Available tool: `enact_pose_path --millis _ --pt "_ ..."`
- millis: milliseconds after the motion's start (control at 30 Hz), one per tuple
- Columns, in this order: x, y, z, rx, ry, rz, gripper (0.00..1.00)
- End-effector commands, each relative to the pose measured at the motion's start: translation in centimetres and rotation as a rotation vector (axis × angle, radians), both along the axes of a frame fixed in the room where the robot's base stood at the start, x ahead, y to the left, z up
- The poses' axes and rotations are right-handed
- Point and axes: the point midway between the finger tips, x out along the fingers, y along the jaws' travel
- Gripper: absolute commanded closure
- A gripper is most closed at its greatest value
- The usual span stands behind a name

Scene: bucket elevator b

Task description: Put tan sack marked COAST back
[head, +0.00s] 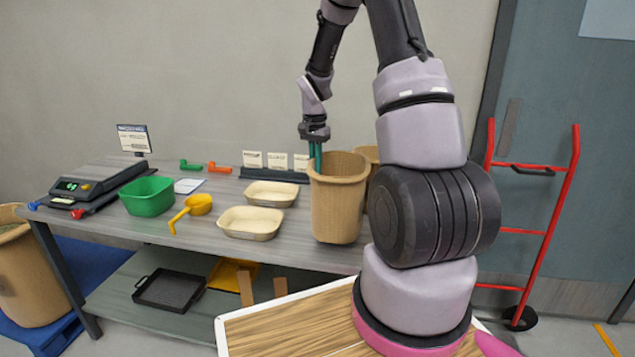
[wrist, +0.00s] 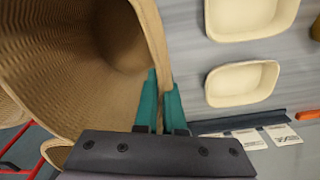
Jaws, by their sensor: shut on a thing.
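A tan, open-topped sack (head: 338,208) stands upright at the right part of the grey table. No COAST lettering shows on it. My gripper (head: 317,160) comes down from above onto its left rim. In the wrist view the teal fingers of my gripper (wrist: 161,105) pinch the wall of the sack (wrist: 60,75), one finger inside and one outside. The sack's hollow inside shows there. Whether its base touches the table top is unclear. A second tan container (head: 370,155) is partly hidden behind it.
The table (head: 200,238) holds two cream trays (head: 250,223), a green bin (head: 148,196), a yellow scoop (head: 198,205) and a scale (head: 85,188). Small white cards (head: 276,161) stand at the back. A red hand truck (head: 545,225) is at right. A large tan container (head: 28,270) stands at left.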

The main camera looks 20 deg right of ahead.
Motion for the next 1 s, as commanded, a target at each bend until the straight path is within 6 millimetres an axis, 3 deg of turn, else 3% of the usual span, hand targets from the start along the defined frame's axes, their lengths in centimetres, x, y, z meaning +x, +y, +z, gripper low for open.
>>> enact_pose_path --millis 267,633,700,733,1000 --pt "0.0 0.0 -3.5 0.001 0.002 0.000 1.00" --pt "0.0 0.0 -3.9 0.000 0.000 0.000 1.00" --pt "0.0 0.0 -3.9 0.000 0.000 0.000 0.70" --pt "0.0 0.0 -3.9 0.000 0.000 0.000 0.63" --pt "0.0 0.0 -3.9 0.000 0.000 0.000 0.63"
